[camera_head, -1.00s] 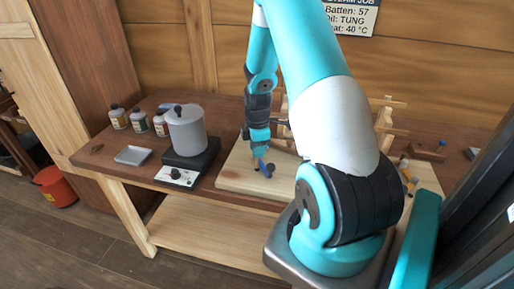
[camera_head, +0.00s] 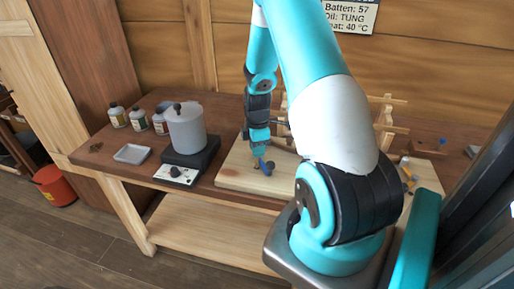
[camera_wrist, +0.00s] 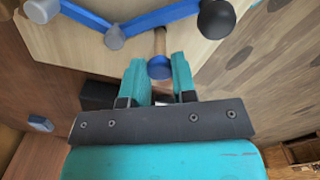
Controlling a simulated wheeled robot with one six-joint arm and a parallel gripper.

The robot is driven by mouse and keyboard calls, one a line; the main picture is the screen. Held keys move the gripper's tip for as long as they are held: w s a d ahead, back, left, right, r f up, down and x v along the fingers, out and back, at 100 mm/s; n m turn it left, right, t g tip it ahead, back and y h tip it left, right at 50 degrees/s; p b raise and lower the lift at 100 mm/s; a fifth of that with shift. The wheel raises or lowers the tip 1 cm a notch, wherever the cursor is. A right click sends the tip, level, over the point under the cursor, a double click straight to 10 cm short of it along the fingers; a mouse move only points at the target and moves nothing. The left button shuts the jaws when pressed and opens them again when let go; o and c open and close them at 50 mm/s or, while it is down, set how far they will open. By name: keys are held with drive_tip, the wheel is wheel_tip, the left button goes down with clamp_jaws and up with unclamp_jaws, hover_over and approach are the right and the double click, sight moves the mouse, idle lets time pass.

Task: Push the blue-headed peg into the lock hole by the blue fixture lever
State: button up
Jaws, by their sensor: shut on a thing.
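In the wrist view, the blue-headed peg (camera_wrist: 159,68) has a round blue head and a pale wooden shaft pointing away from me. My gripper (camera_wrist: 160,76) is shut on its head, between the two teal fingertips. The blue lever (camera_wrist: 172,13) lies just beyond, with a dark round knob at its right and grey ends at its left. The shaft's far end is close to the lever; I cannot tell whether it is in a hole. In the head view, my gripper (camera_head: 259,150) is low over the wooden board, beside the blue lever (camera_head: 268,167). The lock hole is not visible.
The wooden board (camera_head: 238,177) lies on the bench. A grey pot (camera_head: 187,130) on a dark heater stands left of it, with a small tray (camera_head: 132,153) and several bottles beyond. A wooden frame (camera_head: 384,118) stands behind my arm. A red bucket (camera_head: 55,186) is on the floor.

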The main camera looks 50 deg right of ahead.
drive_tip(key=shift+f+b, duration=0.7)
drive_tip(key=shift+f, duration=0.25)
drive_tip(key=o, duration=0.9)
wheel_tip(320, 180, up, 8)
drive_tip(key=p, duration=0.6)
drive_tip(key=shift+r, duration=0.15)
